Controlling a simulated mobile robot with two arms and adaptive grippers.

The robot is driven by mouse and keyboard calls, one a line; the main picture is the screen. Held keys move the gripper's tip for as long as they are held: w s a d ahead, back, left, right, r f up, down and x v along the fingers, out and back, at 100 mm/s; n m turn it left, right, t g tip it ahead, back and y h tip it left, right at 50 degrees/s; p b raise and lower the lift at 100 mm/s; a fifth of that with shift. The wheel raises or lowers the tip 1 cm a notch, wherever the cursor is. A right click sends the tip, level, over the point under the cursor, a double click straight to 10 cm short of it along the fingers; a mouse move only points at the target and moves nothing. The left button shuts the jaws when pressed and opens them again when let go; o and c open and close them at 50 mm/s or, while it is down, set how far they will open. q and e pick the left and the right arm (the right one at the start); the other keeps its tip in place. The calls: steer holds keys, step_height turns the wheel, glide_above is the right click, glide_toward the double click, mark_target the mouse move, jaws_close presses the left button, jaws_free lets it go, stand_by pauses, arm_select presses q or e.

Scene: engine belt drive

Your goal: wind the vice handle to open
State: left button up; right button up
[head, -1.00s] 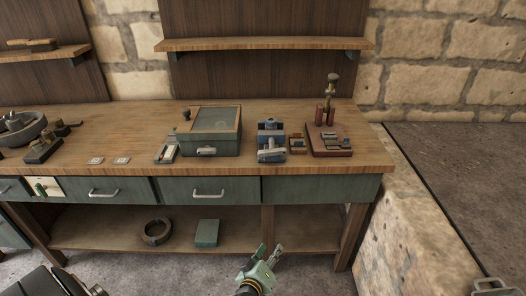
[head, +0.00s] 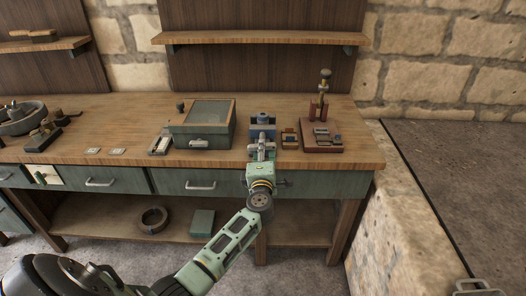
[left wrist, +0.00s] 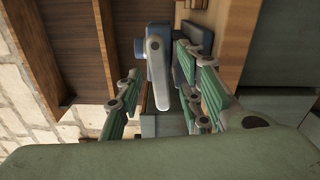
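The blue vice (head: 263,119) stands near the front edge of the workbench. My left gripper (head: 262,143) is in front of it and hides its lower front and handle in the head view. In the left wrist view, the grey vice handle (left wrist: 159,76) is a rounded bar against the blue vice body (left wrist: 160,33). The green fingers of my left gripper (left wrist: 160,70) are spread on either side of the handle, with a visible gap on the left. Whether the right finger touches anything is unclear. My right gripper is not in view.
A green glass-topped box (head: 203,125) stands left of the vice. A small wooden block (head: 289,138) and a red-based stand (head: 322,140) are close on the right. Drawers (head: 205,182) line the workbench (head: 360,150) front below.

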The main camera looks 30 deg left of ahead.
arm_select(q)
steer(key=shift+w+a, duration=0.4)
steer(key=shift+w, duration=0.1)
jaws_close()
